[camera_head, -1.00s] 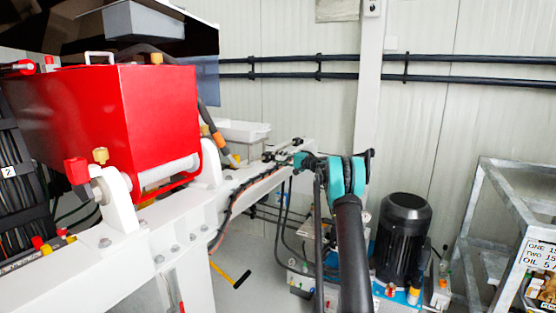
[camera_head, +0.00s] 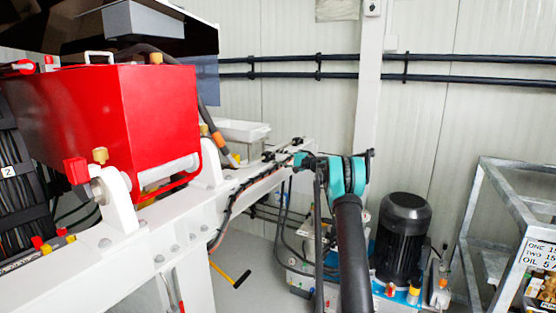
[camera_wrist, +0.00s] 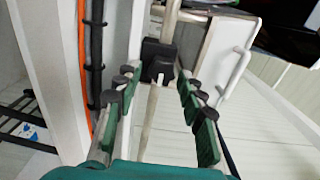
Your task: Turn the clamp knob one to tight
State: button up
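A black clamp knob (camera_wrist: 158,60) sits on a pale metal rod in the upper middle of the wrist view. My gripper (camera_wrist: 157,78) is open, with one green-padded finger on each side of the knob. Gaps show between the fingers and the knob, and I cannot tell whether they touch it. In the head view, my gripper (camera_head: 299,160) is at the far end of the white beam (camera_head: 255,172), small and partly hidden by my teal wrist. Small dark clamp parts (camera_head: 270,155) show beside it there. Which knob is number one is not readable.
An orange hose (camera_wrist: 83,70) and a black hose (camera_wrist: 96,60) run along the beam left of my gripper. A white tray (camera_head: 243,130) stands behind the beam. A red tank (camera_head: 120,120) is at left, a black motor (camera_head: 403,235) and metal frame (camera_head: 485,215) at right.

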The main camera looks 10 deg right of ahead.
jog(key=shift+o, duration=0.4)
jog(key=v, duration=1.2)
jog(key=s+a+f+n+g+h, duration=0.15)
jog(key=s+a, duration=0.25)
jog(key=s, duration=0.6)
jog(key=s+a+f+n+g+h, duration=0.1)
jog(key=s+a+f+g+h, duration=0.15)
jog(key=s+a, duration=0.45)
jog(key=s+a+f+n+g+h, duration=0.1)
jog(key=s+a+f+h, duration=0.15)
jog(key=s, duration=0.95)
jog(key=s+d+f+n+h, duration=0.1)
jog(key=s+f, duration=0.3)
jog(key=s, duration=0.7)
jog(key=s+d+f+n+g+h, duration=0.1)
jog(key=s+d+f+h, duration=0.2)
jog(key=s, duration=0.8)
jog(key=s+d+f+n+h, duration=0.2)
jog(key=s+f+h, duration=0.2)
jog(key=s+f, duration=0.3)
jog(key=s, duration=0.4)
jog(key=shift+s+d, duration=0.3)
jog(key=shift+d, duration=0.1)
